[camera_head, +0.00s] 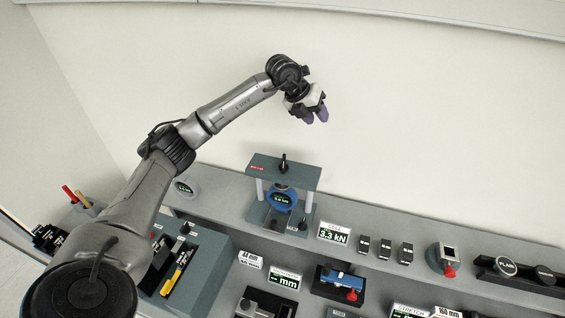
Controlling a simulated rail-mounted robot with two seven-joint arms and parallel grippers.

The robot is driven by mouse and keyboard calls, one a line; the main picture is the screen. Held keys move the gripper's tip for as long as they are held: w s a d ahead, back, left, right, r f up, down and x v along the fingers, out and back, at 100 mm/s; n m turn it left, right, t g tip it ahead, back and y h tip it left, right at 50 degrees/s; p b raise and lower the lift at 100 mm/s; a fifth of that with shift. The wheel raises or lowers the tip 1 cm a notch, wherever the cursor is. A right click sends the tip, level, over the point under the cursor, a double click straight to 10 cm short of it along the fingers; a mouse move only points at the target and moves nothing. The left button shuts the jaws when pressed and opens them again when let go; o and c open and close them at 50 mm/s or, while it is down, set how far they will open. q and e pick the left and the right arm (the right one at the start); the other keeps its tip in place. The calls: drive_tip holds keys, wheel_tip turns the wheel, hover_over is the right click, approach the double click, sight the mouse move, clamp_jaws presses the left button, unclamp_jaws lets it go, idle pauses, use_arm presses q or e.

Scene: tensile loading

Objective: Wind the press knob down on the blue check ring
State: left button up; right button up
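The press is a small frame with a grey-green top plate (300,177) on light posts, standing on the bench below the middle of the head view. Its black knob (283,163) stands upright on that plate. The blue check ring (270,197), with a dark lit display in its middle, stands under the plate between the posts. I cannot tell whether the press screw touches the ring. My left gripper (315,116) is up against the wall backdrop, above and right of the knob and apart from it. Its two purple fingertips show a small gap with nothing between them. My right gripper is out of view.
A sign reading 3.3 kN (333,233) stands right of the press. Several small black blocks (385,249) and a grey block with a red knob (442,258) follow. A blue-and-red device (342,283) sits in front. A tool box (206,266) is at left.

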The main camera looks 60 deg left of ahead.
sight(283, 163)
use_arm(q)
drive_tip(key=s+a+f+n+g+y, duration=0.1)
drive_tip(key=s+f+n+g, duration=0.1)
drive_tip(key=s+g, duration=0.15)
drive_tip(key=s+a+f+n+g+y, duration=0.1)
drive_tip(key=s+a+n+g, duration=0.15)
drive_tip(key=s, duration=0.25)
drive_tip(key=shift+g, duration=0.3)
drive_tip(key=f+p, duration=0.1)
drive_tip(key=f, duration=0.3)
drive_tip(key=f+p, duration=0.1)
drive_tip(key=f, duration=0.8)
drive_tip(key=shift+s+d+f+p, duration=0.1)
drive_tip(key=shift+d+f+p, duration=0.25)
drive_tip(key=shift+p, duration=0.05)
clamp_jaws()
